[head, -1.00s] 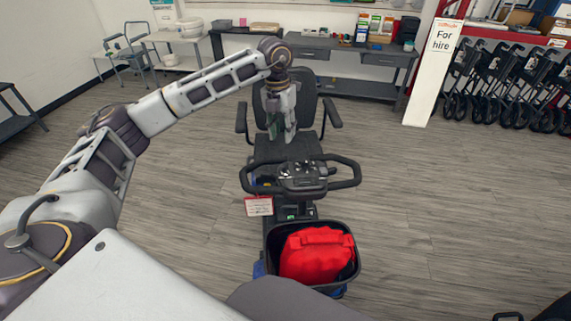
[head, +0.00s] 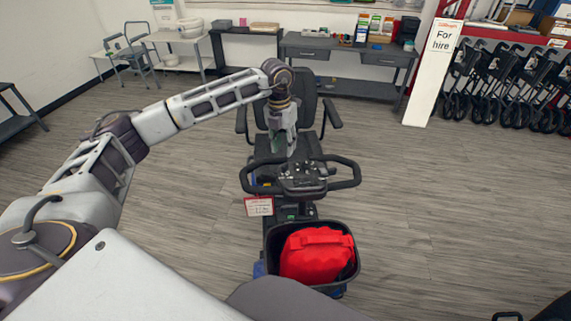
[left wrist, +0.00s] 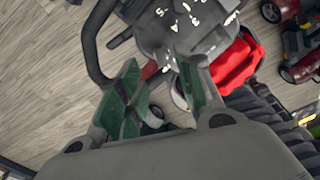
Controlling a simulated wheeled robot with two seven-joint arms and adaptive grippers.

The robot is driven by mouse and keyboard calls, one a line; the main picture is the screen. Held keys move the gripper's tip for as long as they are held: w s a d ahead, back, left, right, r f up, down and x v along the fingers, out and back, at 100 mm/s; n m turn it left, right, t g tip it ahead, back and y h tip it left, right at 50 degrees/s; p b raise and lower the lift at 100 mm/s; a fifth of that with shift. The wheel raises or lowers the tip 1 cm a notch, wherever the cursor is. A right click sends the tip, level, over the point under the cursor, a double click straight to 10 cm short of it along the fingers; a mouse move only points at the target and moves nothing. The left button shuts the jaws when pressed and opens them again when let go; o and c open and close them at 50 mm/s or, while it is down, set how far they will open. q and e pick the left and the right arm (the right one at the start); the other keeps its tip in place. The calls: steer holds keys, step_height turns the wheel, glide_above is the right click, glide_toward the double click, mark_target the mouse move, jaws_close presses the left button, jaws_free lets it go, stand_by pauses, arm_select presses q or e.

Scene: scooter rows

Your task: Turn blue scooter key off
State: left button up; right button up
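The scooter stands in the middle of the head view, with black handlebars, a dark control console (head: 303,178) and bits of blue bodywork (head: 258,268) low down. The console also shows in the left wrist view (left wrist: 180,25), with white numbers and marks. I cannot make out the key in either view. My left gripper (head: 283,150) points down just above and behind the console, in front of the black seat (head: 306,88). In the left wrist view its green-padded fingers (left wrist: 165,95) are apart with nothing held between them. My right gripper is not in view.
A red bag (head: 316,255) sits in the scooter's black front basket (head: 352,272). A red-and-white tag (head: 258,206) hangs below the left handlebar. Folded walkers (head: 510,85) stand behind a "For hire" post (head: 435,70). Grey floor around the scooter is clear.

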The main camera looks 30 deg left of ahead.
mark_target(286, 164)
arm_select(q)
steer(key=f, duration=0.8)
steer(key=shift+d+p, duration=0.35)
steer(key=shift+p, duration=0.05)
steer(key=shift+f, duration=0.4)
jaws_close()
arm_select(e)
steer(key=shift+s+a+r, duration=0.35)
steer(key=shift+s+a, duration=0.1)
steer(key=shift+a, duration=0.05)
